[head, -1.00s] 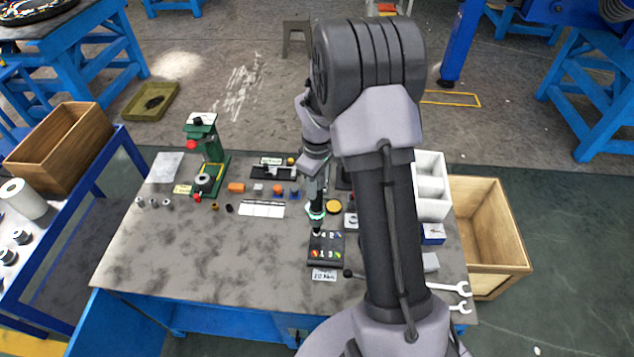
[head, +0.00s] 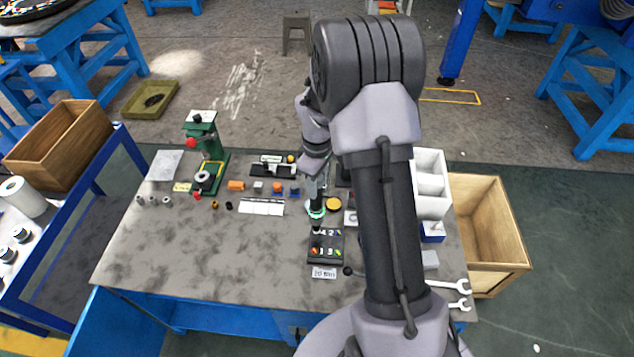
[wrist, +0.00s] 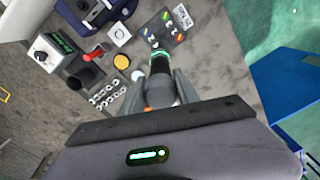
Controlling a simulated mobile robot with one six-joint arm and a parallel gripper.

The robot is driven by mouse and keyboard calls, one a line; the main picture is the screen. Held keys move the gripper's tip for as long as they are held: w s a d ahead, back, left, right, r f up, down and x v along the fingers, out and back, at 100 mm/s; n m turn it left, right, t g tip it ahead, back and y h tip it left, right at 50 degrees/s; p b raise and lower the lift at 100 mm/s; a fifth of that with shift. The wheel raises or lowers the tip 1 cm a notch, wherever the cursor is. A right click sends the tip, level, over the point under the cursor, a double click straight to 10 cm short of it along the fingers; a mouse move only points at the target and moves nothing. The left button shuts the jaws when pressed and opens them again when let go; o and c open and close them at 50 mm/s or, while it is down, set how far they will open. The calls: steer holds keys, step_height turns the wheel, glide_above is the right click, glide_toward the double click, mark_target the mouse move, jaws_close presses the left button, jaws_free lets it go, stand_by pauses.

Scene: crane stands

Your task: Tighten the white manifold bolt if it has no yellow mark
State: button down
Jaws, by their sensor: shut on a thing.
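The black manifold block (head: 326,248) lies on the bench with coloured marks and numbers on its top. It also shows in the wrist view (wrist: 166,28). My gripper (wrist: 160,88) is shut on a dark driver-like tool (wrist: 158,70) with a glowing green ring. In the head view the tool (head: 316,209) points down at the far left part of the block. I cannot tell whether its tip touches a bolt. The white bolt cannot be picked out, and any yellow mark on it cannot be seen. A small white label (head: 323,272) lies at the block's near edge.
A yellow disc (head: 333,204) lies close behind the block. A green press (head: 205,150) and several small parts stand to the left. Wrenches (head: 450,287), a white bin (head: 430,180) and a wooden crate (head: 487,240) are at the right. The front left bench top is clear.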

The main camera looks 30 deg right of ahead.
steer(key=shift+f+b, duration=0.3)
steer(key=shift+f, duration=0.45)
stand_by(3.1)
steer(key=shift+r+p, duration=2.05)
steer(key=shift+r, duration=0.6)
steer(key=shift+d+f, duration=0.1)
